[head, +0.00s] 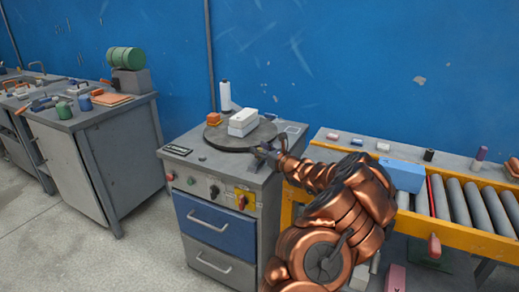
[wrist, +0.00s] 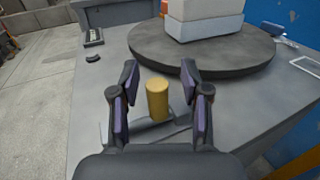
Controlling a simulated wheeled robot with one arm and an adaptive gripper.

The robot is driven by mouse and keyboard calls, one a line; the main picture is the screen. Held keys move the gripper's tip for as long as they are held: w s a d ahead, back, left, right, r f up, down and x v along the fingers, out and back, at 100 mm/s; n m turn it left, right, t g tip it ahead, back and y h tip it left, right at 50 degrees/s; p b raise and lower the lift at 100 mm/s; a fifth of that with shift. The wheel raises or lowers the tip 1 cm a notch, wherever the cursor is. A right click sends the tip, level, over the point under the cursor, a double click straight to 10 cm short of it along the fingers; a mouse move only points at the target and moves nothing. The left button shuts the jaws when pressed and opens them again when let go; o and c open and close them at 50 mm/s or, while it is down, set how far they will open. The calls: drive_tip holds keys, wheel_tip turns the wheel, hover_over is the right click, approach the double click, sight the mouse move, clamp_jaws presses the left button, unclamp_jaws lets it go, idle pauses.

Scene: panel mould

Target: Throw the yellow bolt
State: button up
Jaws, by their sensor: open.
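The yellow bolt shows in the wrist view as a short upright yellow cylinder (wrist: 157,101) above a grey metal piece (wrist: 155,133) on the cabinet top. My gripper (wrist: 159,72) is open, with one finger on each side of the yellow cylinder. A gap shows between the cylinder and each finger. In the head view my gripper (head: 263,152) is at the right front part of the cabinet top, and I cannot make out the yellow cylinder there. The lower end of the cylinder is partly hard to make out.
A round dark turntable (head: 213,137) bearing a white block (head: 243,122) stands just beyond my gripper. Floor is clear at left.

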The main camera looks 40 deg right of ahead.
drive_tip(key=shift+s, duration=0.1)
drive_tip(key=s, duration=1.2)
drive_tip(key=shift+a, duration=0.15)
drive_tip(key=shift+w, duration=0.1)
idle(0.6)
